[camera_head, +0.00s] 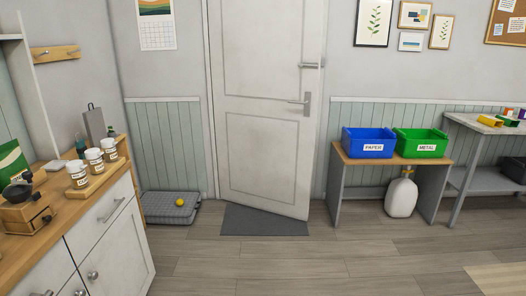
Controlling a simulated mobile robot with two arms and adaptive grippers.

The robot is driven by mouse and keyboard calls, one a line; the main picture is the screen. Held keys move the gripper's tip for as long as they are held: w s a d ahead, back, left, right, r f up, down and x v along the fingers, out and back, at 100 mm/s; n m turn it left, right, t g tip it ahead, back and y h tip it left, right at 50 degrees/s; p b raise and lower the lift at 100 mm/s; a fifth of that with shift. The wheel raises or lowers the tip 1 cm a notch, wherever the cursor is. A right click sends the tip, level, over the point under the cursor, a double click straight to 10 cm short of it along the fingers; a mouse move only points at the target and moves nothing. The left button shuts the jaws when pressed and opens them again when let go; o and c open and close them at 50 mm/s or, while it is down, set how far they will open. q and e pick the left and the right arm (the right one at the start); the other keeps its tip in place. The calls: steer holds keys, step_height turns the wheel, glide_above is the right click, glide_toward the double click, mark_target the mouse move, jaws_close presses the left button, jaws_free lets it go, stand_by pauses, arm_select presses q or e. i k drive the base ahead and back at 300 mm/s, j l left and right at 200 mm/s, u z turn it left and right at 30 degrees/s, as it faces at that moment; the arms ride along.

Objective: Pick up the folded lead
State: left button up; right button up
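I cannot make out a folded lead for certain in the head view. Small yellow, red and green items (490,121) lie on the grey table (468,122) at the right edge, too small to identify. The wooden counter (58,205) at the left holds white labelled jars (94,159) on a wooden tray and a dark object (17,191) near a small wooden box. Neither of my grippers is in view.
A closed white door (267,150) has a dark mat (264,220) before it. Blue (368,142) and green (421,143) bins stand on a bench at right. The middle floor is clear.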

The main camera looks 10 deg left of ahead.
mark_target(81, 146)
steer(key=i+u, duration=0.15)
steer(key=i, duration=0.35)
steer(key=i+l+u, duration=0.15)
steer(key=i, duration=0.35)
steer(key=i+l+u, duration=0.2)
steer(key=i, duration=0.3)
steer(key=i+l+u, duration=0.15)
steer(key=i, duration=0.3)
steer(key=l, duration=0.1)
